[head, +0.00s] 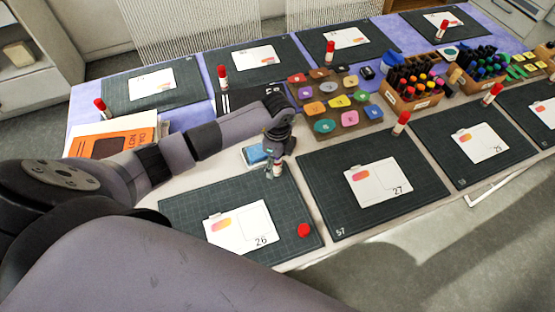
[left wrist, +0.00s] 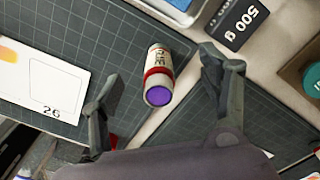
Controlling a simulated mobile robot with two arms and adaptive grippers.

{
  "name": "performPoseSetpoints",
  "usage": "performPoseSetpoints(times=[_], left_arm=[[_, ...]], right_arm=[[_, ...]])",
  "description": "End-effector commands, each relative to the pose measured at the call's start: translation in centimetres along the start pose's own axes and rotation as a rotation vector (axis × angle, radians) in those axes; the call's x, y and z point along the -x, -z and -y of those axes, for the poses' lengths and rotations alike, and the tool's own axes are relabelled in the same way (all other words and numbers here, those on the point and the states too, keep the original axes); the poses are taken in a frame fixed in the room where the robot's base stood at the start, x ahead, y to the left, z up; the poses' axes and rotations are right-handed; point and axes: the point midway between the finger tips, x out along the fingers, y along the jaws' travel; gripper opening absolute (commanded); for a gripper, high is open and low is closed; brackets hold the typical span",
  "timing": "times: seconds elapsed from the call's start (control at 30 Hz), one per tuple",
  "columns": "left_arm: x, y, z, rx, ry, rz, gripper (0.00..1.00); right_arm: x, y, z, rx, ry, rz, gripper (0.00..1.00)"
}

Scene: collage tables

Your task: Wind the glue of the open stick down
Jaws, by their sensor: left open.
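The open glue stick (left wrist: 158,65) is white with a red collar, and its purple glue end faces the camera in the left wrist view. How far the glue stands out is hard to tell. In the head view the stick (head: 275,171) stands at the back edge of the mat marked 26, partly hidden by my gripper. My left gripper (head: 277,150) is over it, pointing down. In the left wrist view its fingers are open, one on each side of the stick, with gaps visible. A loose red cap (head: 304,230) lies on the mat's right side. My right gripper is not in view.
A card (head: 238,229) lies on the mat. A blue sponge (head: 255,154) is just left of the stick. A black 500 g block (left wrist: 240,20) is close to the right finger. Wooden trays of coloured pieces (head: 340,125) stand behind; other mats hold capped sticks (head: 401,123).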

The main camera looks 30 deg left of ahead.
Motion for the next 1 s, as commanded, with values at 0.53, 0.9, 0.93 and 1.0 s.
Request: performPoseSetpoints(times=[0.53,0.9,0.93,1.0], left_arm=[[3.7,0.0,0.0,0.0,0.0,0.0,0.7],[5.9,0.0,0.0,0.0,0.0,0.001,0.7],[6.1,0.0,0.0,0.0,0.0,0.001,0.7],[6.5,0.0,0.0,0.0,0.0,0.001,0.7]], right_arm=[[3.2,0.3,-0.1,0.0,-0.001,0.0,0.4],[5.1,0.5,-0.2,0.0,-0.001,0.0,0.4],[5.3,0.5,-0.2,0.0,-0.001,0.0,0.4],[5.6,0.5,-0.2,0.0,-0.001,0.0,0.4]])
